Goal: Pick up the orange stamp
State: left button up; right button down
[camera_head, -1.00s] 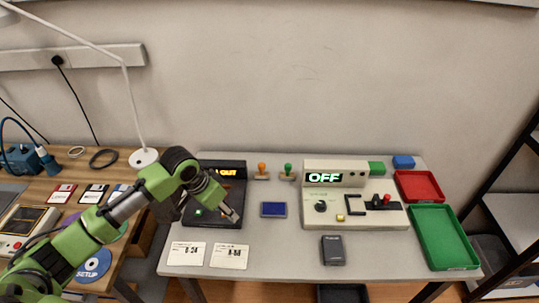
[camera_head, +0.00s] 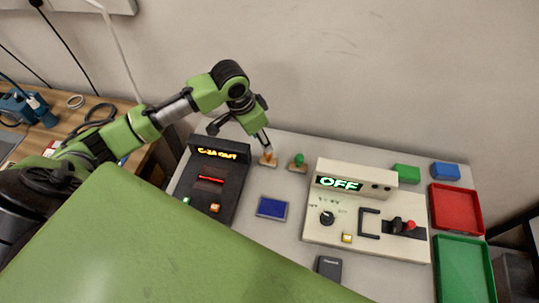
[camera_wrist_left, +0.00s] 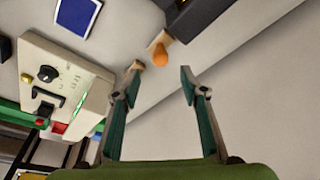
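The orange stamp (camera_head: 269,157) stands at the back of the grey table, right of the black console. My left gripper (camera_head: 264,142) is at the stamp in the head view and partly covers its handle. In the left wrist view, the orange knob of the stamp (camera_wrist_left: 160,56) shows just beyond the tips of my open left gripper (camera_wrist_left: 160,84), roughly between the two fingers. Nothing is held, and a gap shows between the fingers and the knob. My right gripper is not in view.
A green stamp (camera_head: 298,162) stands close to the right of the orange one. The black console (camera_head: 230,178) is on the left, the white OFF device (camera_head: 385,183) on the right. A blue pad (camera_head: 272,208) lies in front. The wall is close behind.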

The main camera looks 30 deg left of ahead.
aim_at(268, 157)
pick_arm(q)
jog(key=x, duration=0.3)
jog(key=shift+w+f, duration=0.15)
jog(key=shift+f, duration=0.15)
jog(key=shift+w+d+f+p, duration=0.1)
jog(key=shift+f+p, duration=0.3)
jog(key=shift+f, duration=0.15)
jog(key=x, duration=0.3)
jog(key=shift+d+f+p, duration=0.1)
jog(key=shift+f+p, duration=0.15)
jog(key=shift+p, duration=0.15)
jog(key=shift+w+f, duration=0.15)
jog(key=shift+f, duration=0.25)
grip_shut()
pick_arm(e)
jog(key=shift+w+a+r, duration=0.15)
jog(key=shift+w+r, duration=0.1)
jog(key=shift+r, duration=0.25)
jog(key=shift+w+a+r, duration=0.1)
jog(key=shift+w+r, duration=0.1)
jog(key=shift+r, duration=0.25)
